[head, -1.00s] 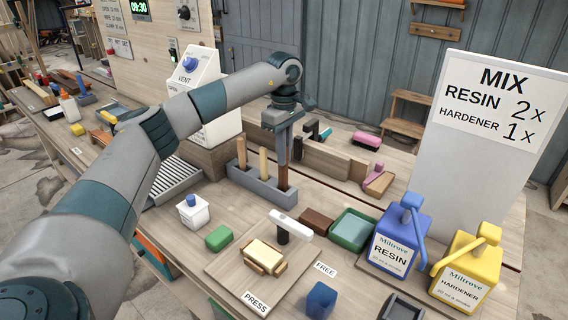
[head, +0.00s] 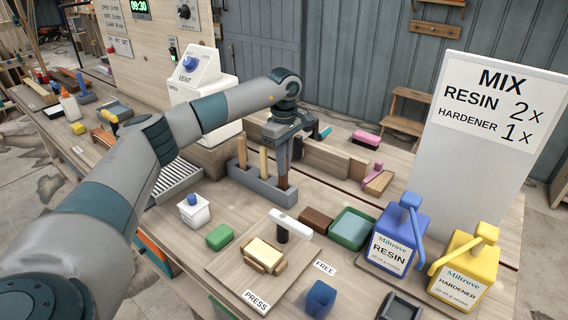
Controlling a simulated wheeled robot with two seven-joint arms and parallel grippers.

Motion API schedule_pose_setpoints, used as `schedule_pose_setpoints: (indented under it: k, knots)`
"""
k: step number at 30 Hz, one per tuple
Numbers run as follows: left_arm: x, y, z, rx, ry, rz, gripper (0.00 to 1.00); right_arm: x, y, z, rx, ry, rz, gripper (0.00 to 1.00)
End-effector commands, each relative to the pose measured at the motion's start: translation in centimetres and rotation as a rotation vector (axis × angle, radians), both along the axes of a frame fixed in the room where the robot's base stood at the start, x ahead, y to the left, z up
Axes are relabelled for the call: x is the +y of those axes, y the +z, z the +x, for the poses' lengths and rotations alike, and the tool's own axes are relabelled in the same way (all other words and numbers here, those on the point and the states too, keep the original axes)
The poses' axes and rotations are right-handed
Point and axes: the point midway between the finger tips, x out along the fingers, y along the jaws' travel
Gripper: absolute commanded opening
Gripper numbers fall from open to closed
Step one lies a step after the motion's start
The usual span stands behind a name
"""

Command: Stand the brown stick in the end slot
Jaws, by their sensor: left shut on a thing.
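The grey slotted holder (head: 262,188) stands on the bench in the middle of the head view. Pale wooden sticks (head: 264,160) stand upright in its other slots. The brown stick (head: 283,182) is upright at the holder's right end slot, and its lower part shows at the slot opening. My left gripper (head: 283,171) points down over that end and is shut on the brown stick. The fingers hide most of the stick, so I cannot tell how deep it sits. My right gripper is out of view.
A white vent box (head: 200,95) stands behind my left arm. In front are a white jar (head: 194,212), a green block (head: 219,237) and a press board (head: 225,272). Blue resin (head: 392,240) and yellow hardener (head: 462,270) containers stand at the right, below the mix sign (head: 490,110).

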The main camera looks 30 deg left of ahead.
Motion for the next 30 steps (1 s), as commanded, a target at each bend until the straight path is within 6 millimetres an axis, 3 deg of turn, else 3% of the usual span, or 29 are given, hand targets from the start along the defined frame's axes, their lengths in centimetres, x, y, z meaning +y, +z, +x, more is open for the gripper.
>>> schedule_pose_setpoints:
  k: [4,6,7,24,29,30]
  knots:
    - [0.0,-0.2,0.0,0.0,0.0,0.0,0.0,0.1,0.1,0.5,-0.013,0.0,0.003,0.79]
    - [0.0,-0.2,0.0,0.0,0.0,0.0,0.23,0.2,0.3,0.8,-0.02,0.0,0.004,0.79]
    - [0.0,-0.2,0.0,0.0,0.0,0.0,0.28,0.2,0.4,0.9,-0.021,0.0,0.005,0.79]
    - [0.0,0.9,0.1,-0.003,0.0,0.0,0.28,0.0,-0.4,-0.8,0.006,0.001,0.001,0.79]
    - [0.0,2.9,0.1,-0.005,0.0,-0.001,0.28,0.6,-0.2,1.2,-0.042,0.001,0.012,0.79]
    - [0.0,3.5,0.1,-0.004,0.0,-0.001,0.28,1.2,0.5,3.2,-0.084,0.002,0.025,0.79]
